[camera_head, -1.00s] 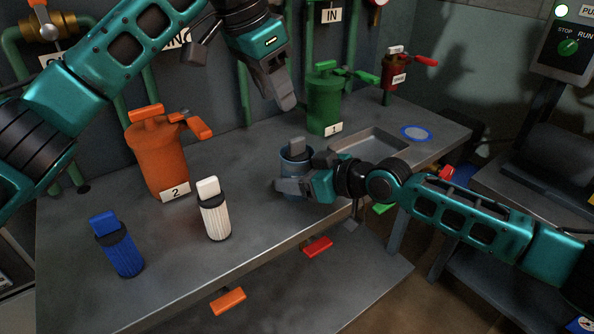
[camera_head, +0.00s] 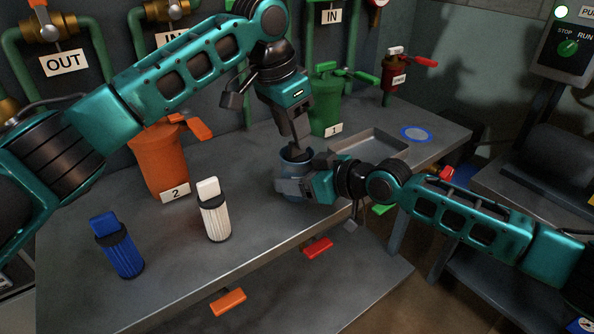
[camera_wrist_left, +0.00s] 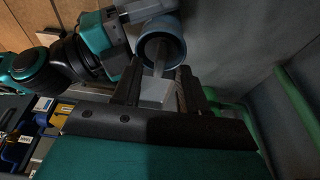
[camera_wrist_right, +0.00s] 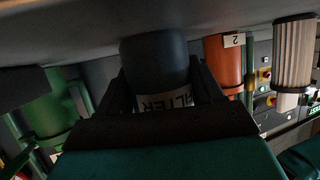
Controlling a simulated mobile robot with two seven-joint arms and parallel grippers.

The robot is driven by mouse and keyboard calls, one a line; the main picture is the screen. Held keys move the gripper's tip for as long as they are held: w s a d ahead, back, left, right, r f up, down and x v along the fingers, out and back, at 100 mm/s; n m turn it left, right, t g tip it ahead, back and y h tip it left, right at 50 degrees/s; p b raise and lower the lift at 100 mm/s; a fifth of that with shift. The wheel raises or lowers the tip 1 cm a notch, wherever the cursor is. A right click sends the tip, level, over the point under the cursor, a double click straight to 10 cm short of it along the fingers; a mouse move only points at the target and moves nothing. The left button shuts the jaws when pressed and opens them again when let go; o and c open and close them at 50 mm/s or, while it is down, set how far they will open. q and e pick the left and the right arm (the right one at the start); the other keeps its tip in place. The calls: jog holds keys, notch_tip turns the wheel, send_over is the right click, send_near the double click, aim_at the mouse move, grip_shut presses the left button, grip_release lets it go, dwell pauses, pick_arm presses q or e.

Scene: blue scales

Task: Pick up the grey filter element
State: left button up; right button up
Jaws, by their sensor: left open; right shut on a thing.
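In the head view my left gripper (camera_head: 297,147) points down at the cup's mouth from above, open, and largely hides the element.
An orange canister (camera_head: 160,160) marked 2, a white pleated filter (camera_head: 214,213) and a blue filter (camera_head: 119,247) stand to the left. A green canister (camera_head: 325,105) is behind the cup. A shallow tray (camera_head: 370,143) lies to the right.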

pick_arm(q)
jog(key=shift+x, duration=0.85)
grip_shut()
